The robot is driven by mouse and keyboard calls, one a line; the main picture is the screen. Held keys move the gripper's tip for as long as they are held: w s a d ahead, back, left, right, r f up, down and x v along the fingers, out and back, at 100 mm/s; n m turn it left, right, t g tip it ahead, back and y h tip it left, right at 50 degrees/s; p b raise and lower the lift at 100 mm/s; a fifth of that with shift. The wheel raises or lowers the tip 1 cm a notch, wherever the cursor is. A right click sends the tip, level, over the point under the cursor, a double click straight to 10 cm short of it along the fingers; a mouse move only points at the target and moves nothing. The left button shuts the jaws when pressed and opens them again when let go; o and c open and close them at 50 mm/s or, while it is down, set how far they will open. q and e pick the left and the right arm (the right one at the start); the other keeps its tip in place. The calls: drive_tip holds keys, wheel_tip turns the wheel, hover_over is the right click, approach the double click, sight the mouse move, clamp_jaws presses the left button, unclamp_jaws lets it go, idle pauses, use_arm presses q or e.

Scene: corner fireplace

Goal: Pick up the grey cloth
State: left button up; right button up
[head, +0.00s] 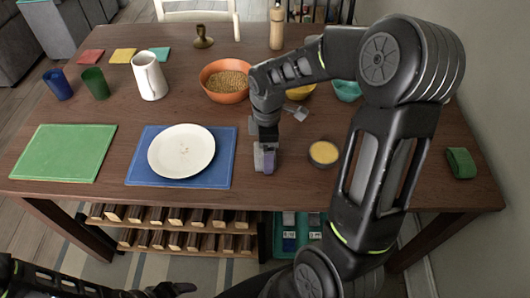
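My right gripper (265,149) points down at the table, right of the blue placemat. A small grey-lilac piece (269,161) shows at its fingertips. It may be the grey cloth, but it is too small and too covered by the fingers to be sure, and I cannot tell whether the fingers grip it. No other grey cloth shows clearly. My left gripper (172,290) is low at the bottom edge, in front of the table and far from the piece; its fingers are too dark to read.
A white plate (181,151) lies on the blue placemat (140,172), left of the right gripper. A yellow-filled bowl (323,153) stands close on its right, an orange bowl (224,96) behind it. A folded green cloth (461,163) lies far right. My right arm hides some tabletop.

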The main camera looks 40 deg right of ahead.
drive_tip(key=shift+c, duration=1)
wheel_tip(320, 180, up, 10)
drive_tip(key=shift+r, duration=0.1)
drive_tip(key=o, duration=0.7)
drive_tip(key=c, duration=0.6)
drive_tip(key=shift+o, duration=0.2)
